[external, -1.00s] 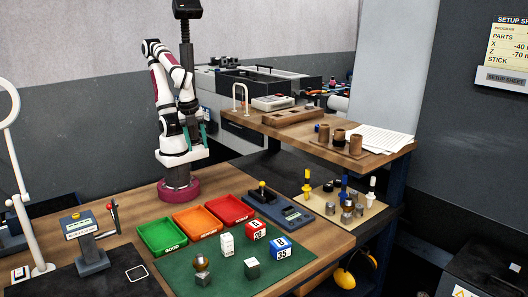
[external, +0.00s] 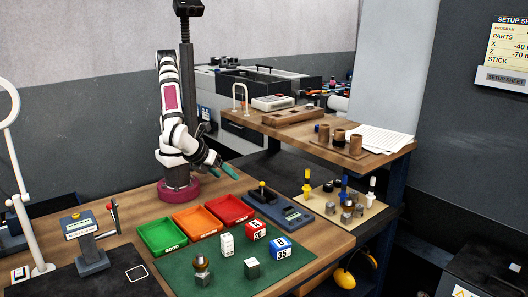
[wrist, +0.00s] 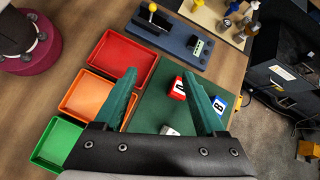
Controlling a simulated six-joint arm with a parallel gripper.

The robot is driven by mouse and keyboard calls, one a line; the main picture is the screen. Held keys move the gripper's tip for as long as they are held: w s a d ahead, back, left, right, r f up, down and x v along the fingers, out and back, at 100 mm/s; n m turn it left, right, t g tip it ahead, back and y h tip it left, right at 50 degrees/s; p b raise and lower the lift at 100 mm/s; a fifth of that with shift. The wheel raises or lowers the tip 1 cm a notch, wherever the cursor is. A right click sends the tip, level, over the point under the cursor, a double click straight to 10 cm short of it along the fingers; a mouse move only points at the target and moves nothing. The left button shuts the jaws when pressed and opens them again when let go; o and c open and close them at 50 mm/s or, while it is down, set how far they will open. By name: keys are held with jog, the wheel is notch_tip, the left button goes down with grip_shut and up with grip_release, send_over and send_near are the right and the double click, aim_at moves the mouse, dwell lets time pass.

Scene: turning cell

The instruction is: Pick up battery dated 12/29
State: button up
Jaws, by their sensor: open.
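No label reading 12/29 is legible, so I cannot tell which item is the battery. On the green mat (external: 180,267) stand a white block with small dark print (external: 227,244), a red block with a white numbered face (external: 256,231) and a blue block with a white numbered face (external: 281,249). The red (wrist: 178,89) and blue (wrist: 219,105) blocks also show in the wrist view; the white one (wrist: 170,130) is partly hidden behind my wrist. My gripper (external: 231,172) is open and empty, with teal fingers, high above the bench behind the mat.
Green (external: 162,237), orange (external: 197,222) and red (external: 229,210) trays stand between my base and the mat. A blue-grey device with a yellow knob (external: 278,210) is behind the blocks.

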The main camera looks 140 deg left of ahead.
aim_at(222, 239)
jog(key=w+d+f+m+t+y, duration=0.1)
jog(key=w+d+f+m, duration=0.1)
jog(key=d+f, duration=0.1)
jog(key=w+d+f+m+t+y, duration=0.1)
jog(key=w+d+f+m+y, duration=0.1)
jog(key=f, duration=0.4)
jog(key=w+d+f+m+t+y, duration=0.1)
jog(key=w+d+f+m+y, duration=0.1)
jog(key=w+d+f, duration=0.1)
jog(key=shift+w+d+f, duration=0.2)
jog(key=shift+w+f, duration=0.15)
jog(key=shift+f, duration=0.25)
jog(key=shift+w+d+f, duration=0.15)
jog(key=shift+w+f, duration=0.2)
jog(key=shift+f, duration=0.2)
jog(key=shift+w+f+t, duration=0.1)
jog(key=shift+f+t, duration=0.2)
jog(key=shift+f, duration=0.05)
jog(key=x, duration=0.7)
jog(key=shift+a, duration=0.1)
grip_shut()
